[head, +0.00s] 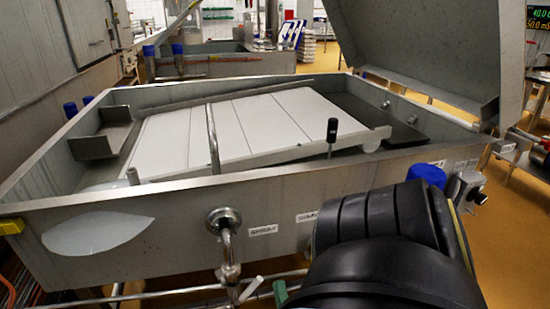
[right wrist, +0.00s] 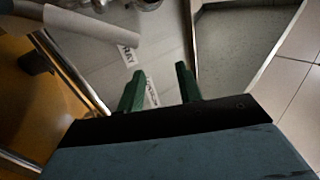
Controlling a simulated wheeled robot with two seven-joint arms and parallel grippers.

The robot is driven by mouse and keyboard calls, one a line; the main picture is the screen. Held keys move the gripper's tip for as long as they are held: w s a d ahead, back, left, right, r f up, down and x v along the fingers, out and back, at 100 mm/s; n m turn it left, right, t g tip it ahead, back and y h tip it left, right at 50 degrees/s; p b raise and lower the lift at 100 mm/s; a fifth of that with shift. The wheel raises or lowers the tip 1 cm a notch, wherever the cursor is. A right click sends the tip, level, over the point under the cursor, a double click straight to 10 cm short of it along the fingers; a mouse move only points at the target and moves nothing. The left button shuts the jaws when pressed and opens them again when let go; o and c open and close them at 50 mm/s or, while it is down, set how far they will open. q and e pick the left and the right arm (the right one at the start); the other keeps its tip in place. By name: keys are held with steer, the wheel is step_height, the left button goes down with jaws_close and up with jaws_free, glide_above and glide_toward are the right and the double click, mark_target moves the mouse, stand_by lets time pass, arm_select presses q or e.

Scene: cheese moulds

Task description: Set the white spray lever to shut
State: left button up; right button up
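The white spray lever (head: 250,289) sits on the steel valve pipe below the vat's front wall, beside the SPRAY label (head: 263,230). It slants up to the right. In the right wrist view a pale rounded bar, which looks like the lever (right wrist: 95,27), lies at upper left, beyond and left of my fingers. My right gripper (right wrist: 160,88) has its two green fingers apart with nothing between them. In the head view only a green fingertip (head: 280,291) shows, just right of the lever; my black arm hides the rest. My left gripper is in neither view.
The steel vat (head: 330,191) holds white panels (head: 205,130) and has a raised lid (head: 430,45) at right. A second label (head: 307,217) is right of SPRAY. Horizontal pipes (head: 160,293) run below the wall. A blue knob (head: 427,175) is at the right corner.

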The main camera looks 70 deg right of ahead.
steer(key=s+a+f+b, duration=0.2)
steer(key=s+a+f, duration=0.1)
steer(key=s, duration=0.5)
steer(key=shift+s+a, duration=0.25)
steer(key=shift+a, duration=0.25)
steer(key=shift+f, duration=0.1)
stand_by(0.4)
